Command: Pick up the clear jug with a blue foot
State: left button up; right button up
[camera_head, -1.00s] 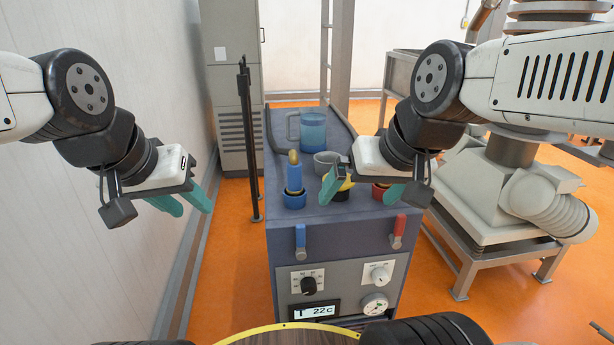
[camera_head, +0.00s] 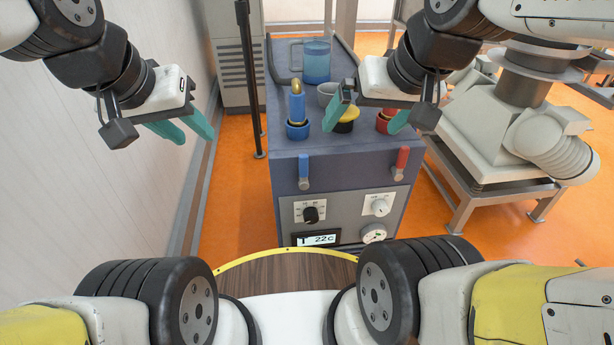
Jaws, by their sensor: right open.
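The clear jug (camera_head: 316,62) stands upright at the back of the grey-blue cabinet top. It looks blue, and its handle is on its left side. My right gripper (camera_head: 366,118) is open above the front right of the cabinet top, in front of the jug and to its right, not touching it.
On the cabinet top (camera_head: 275,105) stand a blue cylinder in a blue ring (camera_head: 297,108), a grey cup (camera_head: 327,94), a yellow-topped black button (camera_head: 347,116) and a red ring (camera_head: 384,121). Blue (camera_head: 304,170) and red (camera_head: 401,162) valve handles are at its front. A black post (camera_head: 252,80) stands left.

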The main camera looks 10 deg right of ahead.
aim_at(317, 47)
jog(key=i+j+u, duration=0.35)
jog(key=j, duration=0.15)
jog(key=i+j+u, duration=0.3)
jog(key=i+j, duration=0.05)
jog(key=j, duration=0.05)
